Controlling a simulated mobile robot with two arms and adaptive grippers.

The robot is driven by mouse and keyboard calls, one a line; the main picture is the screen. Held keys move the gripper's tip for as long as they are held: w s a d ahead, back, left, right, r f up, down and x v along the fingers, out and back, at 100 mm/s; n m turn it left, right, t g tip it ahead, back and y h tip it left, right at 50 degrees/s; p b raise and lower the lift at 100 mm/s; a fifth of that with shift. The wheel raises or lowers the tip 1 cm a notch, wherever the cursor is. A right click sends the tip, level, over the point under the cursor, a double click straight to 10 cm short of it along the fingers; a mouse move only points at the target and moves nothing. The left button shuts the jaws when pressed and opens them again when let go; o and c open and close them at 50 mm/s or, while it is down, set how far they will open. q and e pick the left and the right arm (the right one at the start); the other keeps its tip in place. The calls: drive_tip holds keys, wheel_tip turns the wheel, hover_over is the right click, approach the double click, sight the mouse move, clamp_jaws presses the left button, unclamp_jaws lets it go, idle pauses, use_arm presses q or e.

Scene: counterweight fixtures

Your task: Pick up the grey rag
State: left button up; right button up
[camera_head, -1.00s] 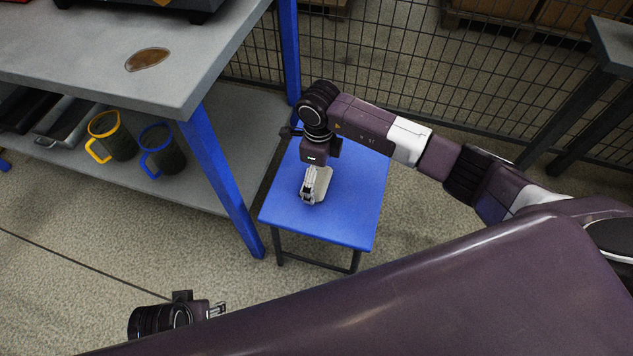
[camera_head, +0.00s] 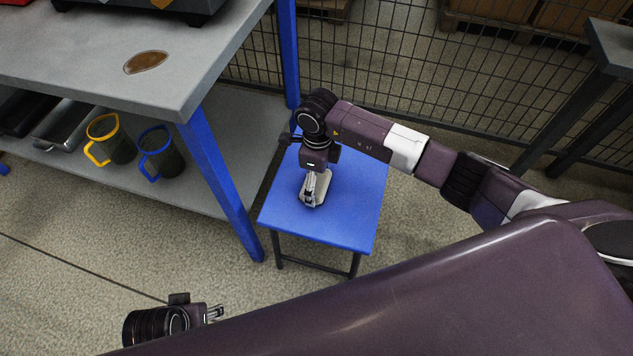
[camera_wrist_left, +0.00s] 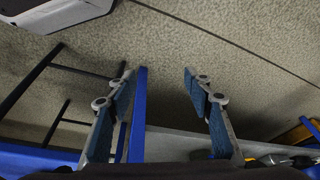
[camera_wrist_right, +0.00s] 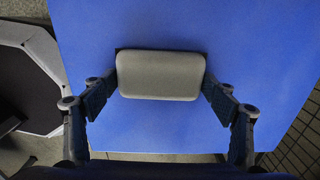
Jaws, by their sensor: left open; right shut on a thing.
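The grey rag (camera_head: 323,188) is a pale, rounded rectangular pad over the blue stool top. In the right wrist view the rag (camera_wrist_right: 160,75) lies between my two right fingertips, which touch its left and right ends. My right gripper (camera_head: 310,196) points down and is shut on the rag. I cannot tell whether the rag still touches the stool. In the head view the gripper hides part of it. My left gripper (camera_head: 217,312) is open and empty, low over the floor. Its spread fingers (camera_wrist_left: 158,75) show in the left wrist view.
The small blue stool (camera_head: 355,215) is otherwise bare. Left of it stands a grey workbench (camera_head: 90,65) with blue legs. Its lower shelf holds a yellow-handled mug (camera_head: 118,145) and a blue-handled mug (camera_head: 168,160). A wire mesh fence (camera_head: 410,75) runs behind.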

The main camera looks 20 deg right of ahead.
drive_tip(key=shift+r, duration=0.15)
drive_tip(key=shift+r, duration=0.25)
use_arm(q)
wheel_tip(320, 180, down, 10)
drive_tip(key=s+p, duration=0.2)
drive_tip(key=shift+g+p, duration=0.3)
drive_tip(key=shift+p, duration=0.1)
use_arm(e)
wheel_tip(320, 180, up, 19)
drive_tip(key=shift+r, duration=0.15)
use_arm(q)
drive_tip(key=shift+a, duration=0.1)
